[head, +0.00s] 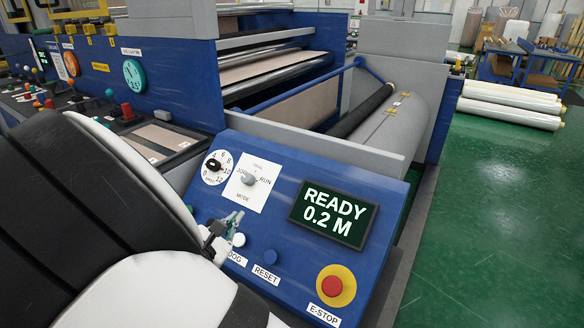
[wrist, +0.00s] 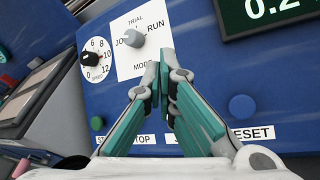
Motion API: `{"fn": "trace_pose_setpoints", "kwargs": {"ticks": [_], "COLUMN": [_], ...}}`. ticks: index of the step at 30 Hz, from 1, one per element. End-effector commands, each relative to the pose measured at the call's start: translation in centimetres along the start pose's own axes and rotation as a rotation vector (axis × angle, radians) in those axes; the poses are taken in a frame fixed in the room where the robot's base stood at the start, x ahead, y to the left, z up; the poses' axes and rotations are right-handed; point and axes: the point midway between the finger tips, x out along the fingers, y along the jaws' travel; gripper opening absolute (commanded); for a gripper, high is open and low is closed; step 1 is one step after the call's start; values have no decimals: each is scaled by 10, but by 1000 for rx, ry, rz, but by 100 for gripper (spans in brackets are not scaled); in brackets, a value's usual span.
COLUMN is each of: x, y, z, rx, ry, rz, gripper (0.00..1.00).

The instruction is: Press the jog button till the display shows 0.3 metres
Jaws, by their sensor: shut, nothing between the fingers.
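The display (head: 334,214) on the blue control panel (head: 290,170) reads READY 0.2 M; its corner shows in the wrist view (wrist: 262,14). The white jog button (head: 239,240) sits above the JOG label (head: 235,259), left of the blue RESET button (head: 270,256). My gripper (head: 235,216) is shut and empty, with its tips close to the jog button. I cannot tell whether they touch it. In the wrist view my teal fingers (wrist: 161,74) point at the panel below the mode knob (wrist: 133,38) and hide the jog button.
A red E-STOP button (head: 332,286) on a yellow base is at the panel's lower right. The speed dial (head: 214,166) and mode selector are above the buttons. The RESET button (wrist: 242,108) is just right of my fingers. Wrapped rolls (head: 510,104) lie on the green floor.

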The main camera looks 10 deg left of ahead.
Motion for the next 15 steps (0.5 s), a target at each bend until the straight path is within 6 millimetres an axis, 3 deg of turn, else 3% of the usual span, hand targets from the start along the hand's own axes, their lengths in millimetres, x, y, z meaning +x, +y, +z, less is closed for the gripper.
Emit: {"fn": "trace_pose_setpoints", "kwargs": {"ticks": [1, 6, 15], "x": [-6, -21, -26], "y": [7, 23, 28], "z": [-18, -49, -59], "rx": [-37, -109, -130], "ry": [7, 20, 24], "rz": [44, 140, 169], "gripper": [0, 0, 0]}}
